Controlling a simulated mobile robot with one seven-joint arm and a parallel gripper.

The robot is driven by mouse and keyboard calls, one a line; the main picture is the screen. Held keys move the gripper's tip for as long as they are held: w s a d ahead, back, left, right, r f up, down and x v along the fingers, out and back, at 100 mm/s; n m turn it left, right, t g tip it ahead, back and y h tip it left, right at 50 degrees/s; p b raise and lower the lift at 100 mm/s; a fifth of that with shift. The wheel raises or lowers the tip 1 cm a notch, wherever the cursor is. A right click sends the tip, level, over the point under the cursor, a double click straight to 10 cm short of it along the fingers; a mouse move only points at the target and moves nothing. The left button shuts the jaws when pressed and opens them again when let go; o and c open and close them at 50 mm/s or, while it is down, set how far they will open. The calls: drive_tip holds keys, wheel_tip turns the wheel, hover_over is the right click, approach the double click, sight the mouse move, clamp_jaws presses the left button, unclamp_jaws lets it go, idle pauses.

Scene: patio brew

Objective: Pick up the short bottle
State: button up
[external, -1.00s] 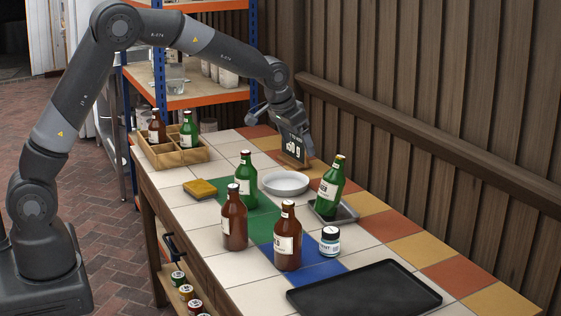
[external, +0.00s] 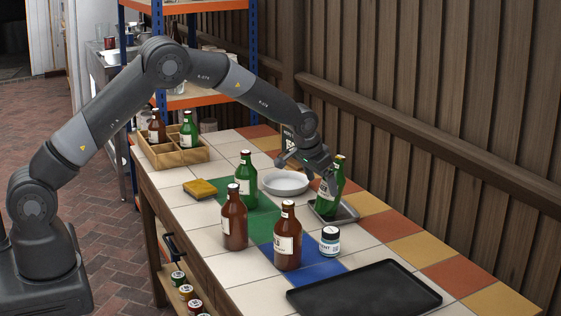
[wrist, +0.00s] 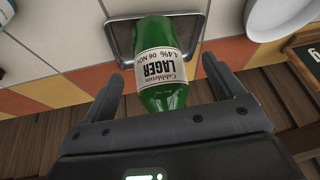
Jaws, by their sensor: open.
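In the wrist view the bottle (wrist: 165,75) lies between the two fingers of my gripper (wrist: 166,78), which is open with space on both sides. In the external view my gripper (external: 322,172) is at the bottle's upper part, partly covering it. Another green bottle (external: 245,182) and two brown bottles (external: 235,222) (external: 287,240) stand on the tiles. I cannot tell by height alone which one is the short bottle.
A white plate (external: 284,183) is just left of the metal tray, and a small jar (external: 330,241) stands in front. A black tray (external: 365,292) lies at the near end. A wooden crate (external: 172,155) with bottles is at the far left. A wooden wall runs along the right.

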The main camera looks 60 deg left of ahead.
sight(324, 184)
drive_tip(key=shift+d+x, duration=0.1)
drive_tip(key=shift+x, duration=1)
drive_tip(key=shift+d+x, duration=0.15)
drive_tip(key=shift+x, duration=1)
drive_tip(key=shift+c, duration=0.5)
drive_tip(key=shift+w, duration=0.1)
drive_tip(key=c, duration=1.5)
drive_tip(key=shift+r, duration=0.1)
drive_tip(key=shift+c, duration=0.2)
drive_tip(key=shift+r, duration=0.1)
